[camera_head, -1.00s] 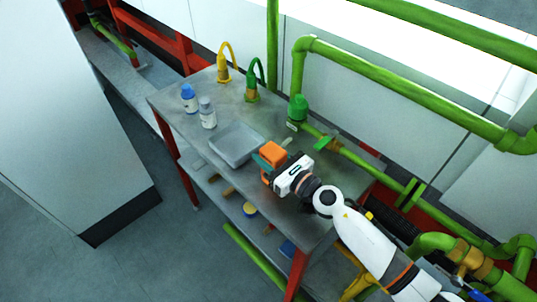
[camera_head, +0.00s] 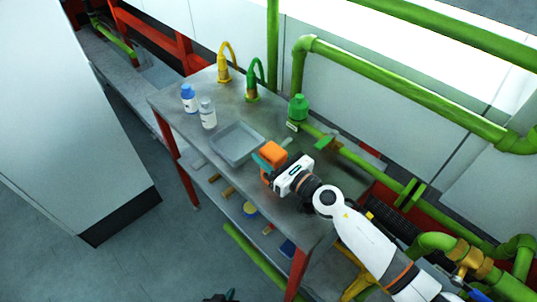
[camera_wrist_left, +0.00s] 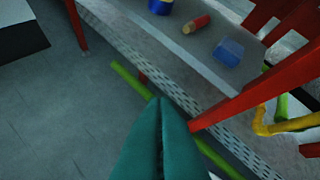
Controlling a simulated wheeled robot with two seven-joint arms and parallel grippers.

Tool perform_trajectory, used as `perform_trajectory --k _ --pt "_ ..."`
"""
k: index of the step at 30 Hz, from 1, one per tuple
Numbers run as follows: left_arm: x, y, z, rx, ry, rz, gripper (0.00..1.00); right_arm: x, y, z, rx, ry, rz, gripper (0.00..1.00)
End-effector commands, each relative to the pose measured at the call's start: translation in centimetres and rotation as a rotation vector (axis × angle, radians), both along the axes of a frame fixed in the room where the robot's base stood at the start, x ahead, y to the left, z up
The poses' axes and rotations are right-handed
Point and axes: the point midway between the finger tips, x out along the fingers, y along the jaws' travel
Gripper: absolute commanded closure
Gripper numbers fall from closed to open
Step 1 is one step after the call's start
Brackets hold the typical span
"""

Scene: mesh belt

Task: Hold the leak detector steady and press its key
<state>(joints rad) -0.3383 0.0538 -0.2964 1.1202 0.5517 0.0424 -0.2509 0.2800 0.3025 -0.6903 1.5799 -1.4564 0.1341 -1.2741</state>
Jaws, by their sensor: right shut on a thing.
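The leak detector is most likely the orange block-shaped device (camera_head: 274,152) over the metal table, just right of the grey tray. My right gripper (camera_head: 266,161) is shut on it, with a teal finger showing on its left side. Its key cannot be made out from here. My left gripper (camera_head: 222,297) barely shows at the bottom edge of the head view, well below and apart from the detector. In the left wrist view its two teal fingers (camera_wrist_left: 159,100) lie together with nothing between them, above the floor by the table's lower shelf.
Red table legs (camera_head: 297,273) and green pipes (camera_head: 400,95) are nearby. The lower shelf holds a blue box (camera_wrist_left: 228,51).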

Motion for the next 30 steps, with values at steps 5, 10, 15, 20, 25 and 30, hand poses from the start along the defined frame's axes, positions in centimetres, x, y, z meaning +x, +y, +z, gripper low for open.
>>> perform_trajectory --k 5,10,15,20,25,30 --pt "5.1 -2.4 7.1 -0.126 -0.191 0.095 1.0 0.0 0.0 0.0 -0.001 0.001 0.0 0.85" --pt "8.9 -3.6 14.7 -0.258 -0.357 0.205 1.0 0.0 0.0 0.0 -0.001 0.001 0.0 0.85" --pt "11.3 -4.0 22.4 -0.401 -0.493 0.331 1.0 0.0 0.0 0.0 -0.001 0.0 0.0 0.85" --pt "12.3 -3.6 28.1 -0.516 -0.573 0.434 1.0 0.0 0.0 0.0 -0.001 0.0 0.0 0.85" --pt "12.6 -3.2 31.4 -0.591 -0.608 0.5 1.0 0.0 0.0 0.0 -0.001 -0.001 0.0 0.85" --pt "13.0 -3.5 32.2 -0.609 -0.614 0.517 1.0 0.0 0.0 0.0 -0.001 -0.001 0.0 0.85"
